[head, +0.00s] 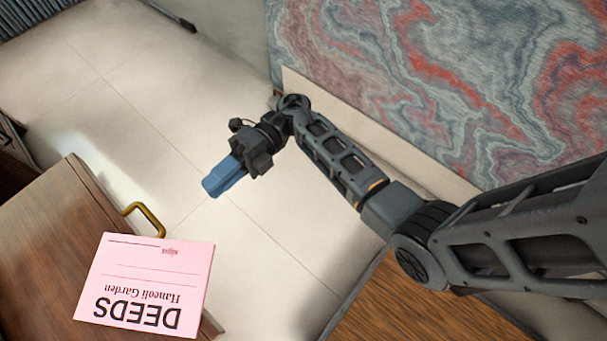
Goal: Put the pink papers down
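The pink papers (150,283) show at the lower left of the head view, printed "DEEDS" and "Hameoli Garden", upside down in the picture. They overlap the top of a brown wooden cabinet (45,235), and their right part reaches past its edge. I cannot tell whether they lie flat on it. My gripper (222,180) is up and to the right of the papers, clearly apart from them, over the pale floor. Its end is a blue block-like part; I cannot tell whether that is closed fingers or something held.
A brass handle (146,219) sticks out from the cabinet's side. Pale tiled floor (95,95) is open at the upper left. A grey, red and blue marbled panel (450,75) fills the upper right. A wooden surface (400,305) shows at the bottom.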

